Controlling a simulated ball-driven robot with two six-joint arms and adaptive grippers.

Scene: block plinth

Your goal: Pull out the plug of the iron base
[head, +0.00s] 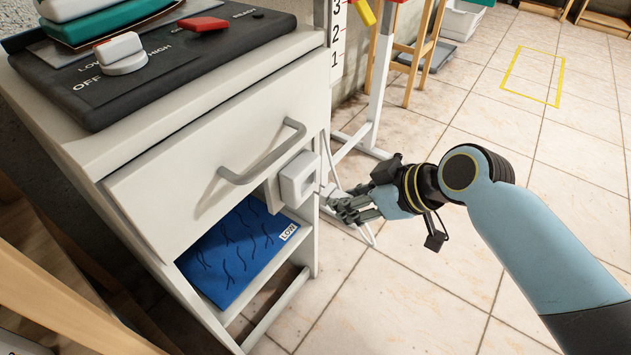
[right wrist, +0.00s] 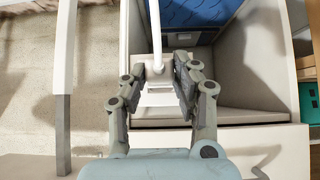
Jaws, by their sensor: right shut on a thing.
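A square white socket box (head: 299,177) sits on the front of the white cabinet, at the right end of its drawer. My right gripper (head: 340,203) is just right of the box, shut on the small white plug (head: 326,190). In the right wrist view the plug (right wrist: 159,87) is between the two fingertips, and its white cord (right wrist: 156,30) runs up from it. The fingers hide part of the plug, and I cannot tell whether its pins are in the socket. The dark iron base (head: 150,55) lies on the cabinet top. My left gripper is not in view.
The drawer front has a grey handle (head: 262,155) left of the socket box. Below is an open shelf with a blue cloth (head: 235,255) labelled LOW. A white stand (head: 378,85) is behind my gripper. The tiled floor at right is clear.

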